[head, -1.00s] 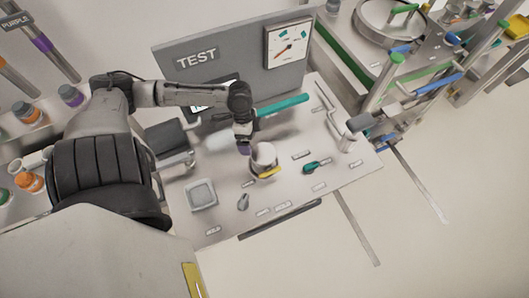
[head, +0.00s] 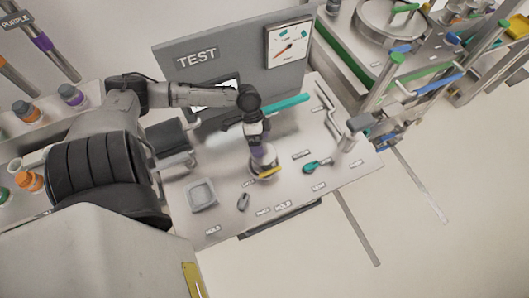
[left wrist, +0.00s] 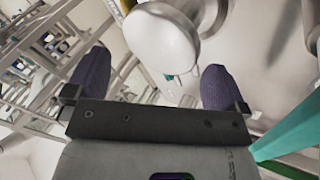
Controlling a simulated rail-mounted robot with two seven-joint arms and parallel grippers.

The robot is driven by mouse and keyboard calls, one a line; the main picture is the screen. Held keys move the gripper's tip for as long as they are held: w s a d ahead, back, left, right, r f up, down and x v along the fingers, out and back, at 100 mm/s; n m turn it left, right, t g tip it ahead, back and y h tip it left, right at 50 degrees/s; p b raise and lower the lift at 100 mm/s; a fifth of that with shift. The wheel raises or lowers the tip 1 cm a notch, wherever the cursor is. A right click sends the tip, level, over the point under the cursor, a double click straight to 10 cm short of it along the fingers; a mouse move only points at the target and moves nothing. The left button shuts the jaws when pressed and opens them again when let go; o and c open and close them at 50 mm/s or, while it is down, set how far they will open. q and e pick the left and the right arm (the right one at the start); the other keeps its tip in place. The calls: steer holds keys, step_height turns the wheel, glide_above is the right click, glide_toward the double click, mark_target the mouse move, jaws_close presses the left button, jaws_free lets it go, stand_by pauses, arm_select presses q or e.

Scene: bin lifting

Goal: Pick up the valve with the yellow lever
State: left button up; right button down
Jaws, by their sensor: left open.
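The valve is a pale round body (head: 263,161) with a yellow lever (head: 270,173) at its front, standing on the grey workbench (head: 225,222). My left gripper (head: 258,152) is at the valve's top, with its purple fingers partly covering it. In the left wrist view my left gripper (left wrist: 155,78) is open, one purple finger at each side. A large white rounded part (left wrist: 163,42), apparently the valve body, shows between and beyond the fingers. I cannot tell whether they touch it. My right gripper is not in view.
A teal-handled valve (head: 318,165) lies to the right. A square grey dish (head: 201,195) and a small grey part (head: 243,202) lie to the left. A TEST panel (head: 195,55) stands behind, and a teal bar (head: 286,103) shows before it. Bench labels are flat.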

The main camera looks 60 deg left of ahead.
mark_target(265, 161)
arm_select(q)
steer(key=shift+x, duration=2.8)
steer(key=shift+c, duration=0.4)
steer(key=shift+r, duration=0.1)
steer(key=c, duration=1.1)
